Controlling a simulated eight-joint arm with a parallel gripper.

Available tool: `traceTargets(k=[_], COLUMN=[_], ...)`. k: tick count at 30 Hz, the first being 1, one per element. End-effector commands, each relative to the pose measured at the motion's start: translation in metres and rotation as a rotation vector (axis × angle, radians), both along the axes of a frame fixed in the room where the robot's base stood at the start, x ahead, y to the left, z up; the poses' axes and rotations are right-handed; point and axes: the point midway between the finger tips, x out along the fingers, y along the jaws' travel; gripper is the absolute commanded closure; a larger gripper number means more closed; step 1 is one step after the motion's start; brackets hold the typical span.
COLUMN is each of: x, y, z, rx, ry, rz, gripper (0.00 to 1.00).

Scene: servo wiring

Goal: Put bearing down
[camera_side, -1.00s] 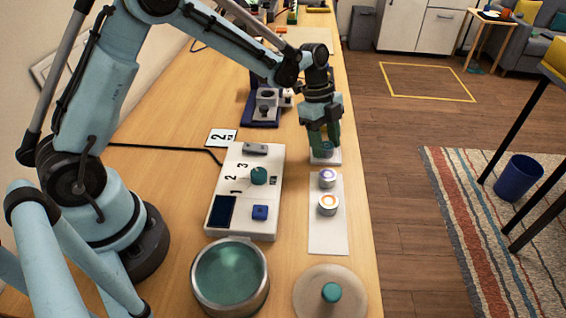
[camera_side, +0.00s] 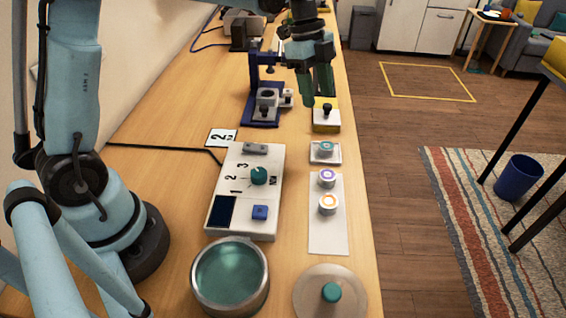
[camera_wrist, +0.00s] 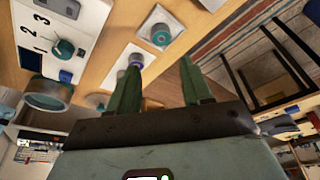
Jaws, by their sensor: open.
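A small metal bearing with a teal ring (camera_side: 325,147) sits upright on a small white square plate (camera_side: 315,159); both show at the top of the wrist view, bearing (camera_wrist: 160,36). Two similar bearings, purple-ringed (camera_side: 327,178) and orange-ringed (camera_side: 328,204), stand on a white strip (camera_side: 327,239). My gripper (camera_side: 318,98) is open and empty, its green fingers pointing down. It is above and beyond the teal bearing, near a yellow-based block with a black knob (camera_side: 326,114). In the wrist view, nothing is between the fingertips (camera_wrist: 160,64).
A white control box (camera_side: 240,205) with a teal dial lies left of the bearings. A blue press-like fixture (camera_side: 263,112) stands behind. A round teal-bottomed dish (camera_side: 230,275) and a disc with a teal knob (camera_side: 331,293) are in front. The table's right edge is close to the bearings.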

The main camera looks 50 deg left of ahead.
Motion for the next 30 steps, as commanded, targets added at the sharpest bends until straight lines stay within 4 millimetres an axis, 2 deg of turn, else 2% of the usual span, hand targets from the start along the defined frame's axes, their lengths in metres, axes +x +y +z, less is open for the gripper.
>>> traceTargets(k=[6, 13, 21, 25, 30], x=[-0.036, -0.081, -0.132, -0.148, -0.159], y=[0.001, 0.006, 0.014, 0.017, 0.019], z=[0.023, 0.034, 0.026, 0.017, 0.009], rx=[0.041, 0.027, -0.090, -0.167, -0.238], ry=[-0.038, -0.110, -0.207, -0.241, -0.263], rz=[0.323, 0.732, 1.178, 1.341, 1.460], gripper=[0.51, 0.51, 0.51, 0.51, 0.51])
